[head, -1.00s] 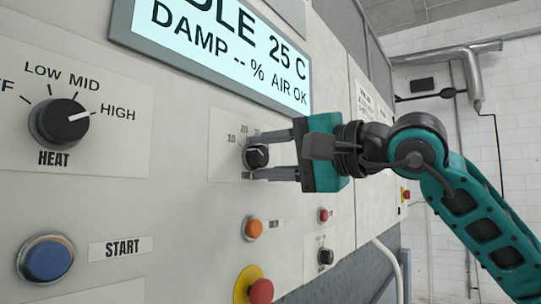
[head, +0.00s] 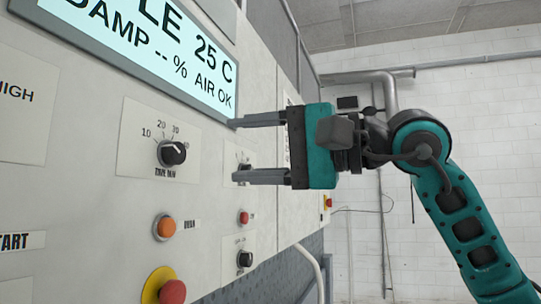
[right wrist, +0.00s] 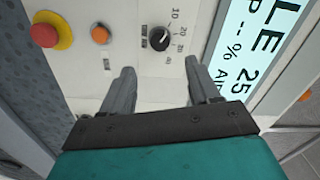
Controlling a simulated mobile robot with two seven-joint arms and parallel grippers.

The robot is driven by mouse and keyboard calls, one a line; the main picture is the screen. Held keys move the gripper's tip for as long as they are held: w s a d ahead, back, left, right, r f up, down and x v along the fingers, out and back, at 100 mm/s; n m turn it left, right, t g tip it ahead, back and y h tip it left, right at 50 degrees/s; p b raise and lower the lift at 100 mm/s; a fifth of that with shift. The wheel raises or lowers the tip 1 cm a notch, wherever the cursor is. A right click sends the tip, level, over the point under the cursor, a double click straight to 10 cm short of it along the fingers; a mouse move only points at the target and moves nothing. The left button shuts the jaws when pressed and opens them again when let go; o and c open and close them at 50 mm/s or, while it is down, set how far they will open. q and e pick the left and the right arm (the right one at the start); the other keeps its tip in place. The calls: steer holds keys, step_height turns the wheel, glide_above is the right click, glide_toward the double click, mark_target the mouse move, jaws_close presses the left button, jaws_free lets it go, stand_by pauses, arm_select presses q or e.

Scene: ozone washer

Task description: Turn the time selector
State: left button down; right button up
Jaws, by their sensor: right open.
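The time selector (head: 172,153) is a small black knob with a white pointer mark on a pale plate with a scale from 10 upward. Its mark points up and right, toward the high end of the scale. My right gripper (head: 235,150) is open and empty, to the right of the knob and apart from it. In the right wrist view the knob (right wrist: 159,38) shows ahead, between the lines of the two fingers, with a gap before the fingertips (right wrist: 160,68). My left gripper is not in view.
The display (head: 150,50) is above the knob. An orange button (head: 166,227), a red button (head: 244,217), a small black switch (head: 244,259) and a red emergency stop (head: 172,291) sit below. Another knob (head: 245,160) is partly hidden behind my fingers. Free room lies right of the panel.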

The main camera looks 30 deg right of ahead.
steer(key=v, duration=0.3)
stand_by(0.4)
